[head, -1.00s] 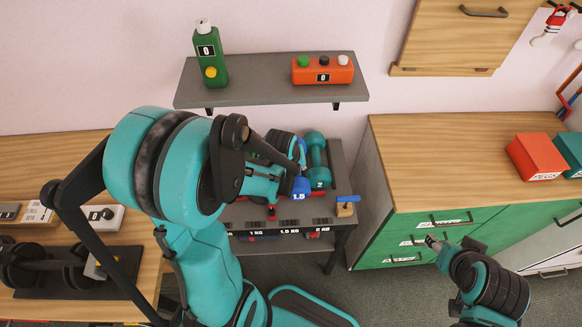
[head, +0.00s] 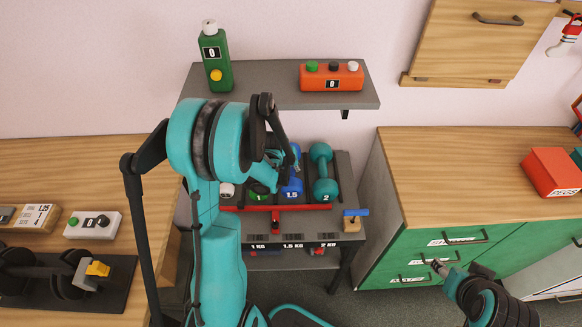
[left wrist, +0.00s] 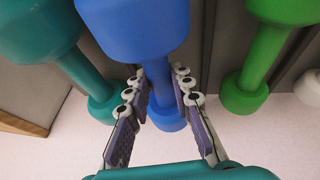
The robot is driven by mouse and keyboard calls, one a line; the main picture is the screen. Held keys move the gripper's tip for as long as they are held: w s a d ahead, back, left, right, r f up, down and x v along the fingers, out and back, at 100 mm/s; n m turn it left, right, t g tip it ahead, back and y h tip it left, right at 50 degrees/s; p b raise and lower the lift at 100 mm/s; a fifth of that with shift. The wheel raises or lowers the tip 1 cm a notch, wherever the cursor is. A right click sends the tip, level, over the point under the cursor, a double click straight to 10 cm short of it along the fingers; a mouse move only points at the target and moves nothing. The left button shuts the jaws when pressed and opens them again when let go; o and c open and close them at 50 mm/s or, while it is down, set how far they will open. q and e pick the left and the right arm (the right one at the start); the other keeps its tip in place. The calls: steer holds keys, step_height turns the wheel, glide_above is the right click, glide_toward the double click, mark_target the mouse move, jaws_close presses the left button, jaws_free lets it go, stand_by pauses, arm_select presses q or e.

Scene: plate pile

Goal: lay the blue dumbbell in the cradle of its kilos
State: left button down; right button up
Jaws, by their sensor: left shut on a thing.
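The blue dumbbell (head: 292,188), marked 1.5, lies in the row on the rack between a teal dumbbell (head: 325,188) marked 2 and a green dumbbell (head: 258,189). My left gripper (left wrist: 161,78) is shut around the handle of the blue dumbbell (left wrist: 132,28) in the left wrist view. In the head view my left arm hides most of that gripper. I cannot tell whether the dumbbell rests fully in its cradle. The rack's front edge (head: 318,240) reads 1 KG, 1.5 KG and 2 KG. My right gripper (head: 439,266) is by the green drawers, its opening unclear.
A grey wall shelf (head: 270,95) with a green bottle (head: 218,70) and an orange box (head: 331,77) hangs above the rack. A wooden-topped green cabinet (head: 440,170) stands close on the right.

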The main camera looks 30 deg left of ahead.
arm_select(q)
steer(key=shift+f, duration=0.85)
steer(key=shift+f+b, duration=0.15)
steer(key=shift+b, duration=0.2)
steer(key=c, duration=1.3)
jaws_free()
